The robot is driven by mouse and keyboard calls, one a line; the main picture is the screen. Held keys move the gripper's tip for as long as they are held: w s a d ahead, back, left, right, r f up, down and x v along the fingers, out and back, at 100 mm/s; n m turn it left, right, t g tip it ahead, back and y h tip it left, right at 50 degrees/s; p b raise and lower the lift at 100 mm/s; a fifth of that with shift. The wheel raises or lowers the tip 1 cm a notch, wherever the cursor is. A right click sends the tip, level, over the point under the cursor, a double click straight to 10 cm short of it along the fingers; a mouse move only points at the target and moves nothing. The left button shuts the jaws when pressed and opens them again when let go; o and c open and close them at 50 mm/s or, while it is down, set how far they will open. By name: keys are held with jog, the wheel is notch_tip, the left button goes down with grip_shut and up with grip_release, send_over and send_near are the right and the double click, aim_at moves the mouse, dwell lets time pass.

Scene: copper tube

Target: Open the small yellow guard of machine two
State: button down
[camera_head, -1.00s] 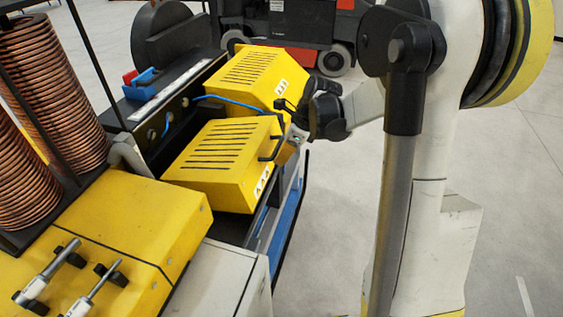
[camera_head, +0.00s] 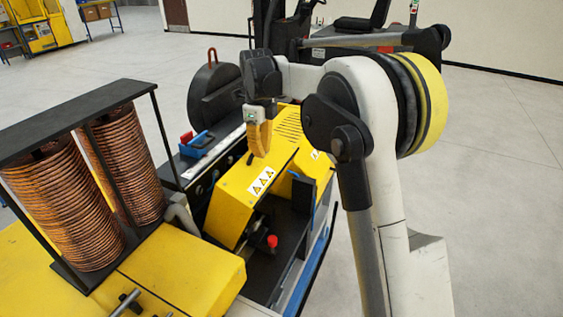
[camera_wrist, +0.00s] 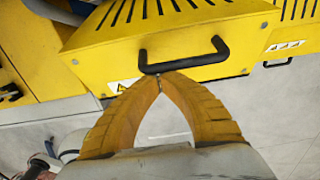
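The nearer small yellow guard (camera_head: 233,205) stands tilted up in the head view, its warning-label face towards me. The dark bay beneath it is exposed, with a red knob (camera_head: 272,241) inside. In the wrist view the guard (camera_wrist: 190,35) shows slots and a black handle (camera_wrist: 186,56). My gripper (camera_head: 259,154) points down beside the raised guard. In the wrist view its yellow fingers (camera_wrist: 160,77) arch together, tips meeting at the handle's lower edge. I cannot tell whether the tips touch or hook the handle. The farther yellow guard (camera_head: 289,128) is partly hidden behind.
Copper coils (camera_head: 62,205) stand in a black frame on the left. A yellow housing (camera_head: 190,275) is in front of the bay. A forklift (camera_head: 365,35) is behind. Open grey floor (camera_head: 490,190) lies to the right.

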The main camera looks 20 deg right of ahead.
jog(key=w+a+r, duration=0.1)
jog(key=w+a+r+p, duration=0.1)
jog(key=w+a, duration=0.1)
jog(key=w+a+p, duration=0.1)
jog(key=shift+w+a+r, duration=0.2)
jog(key=shift+w+r, duration=0.05)
jog(key=shift+r, duration=0.15)
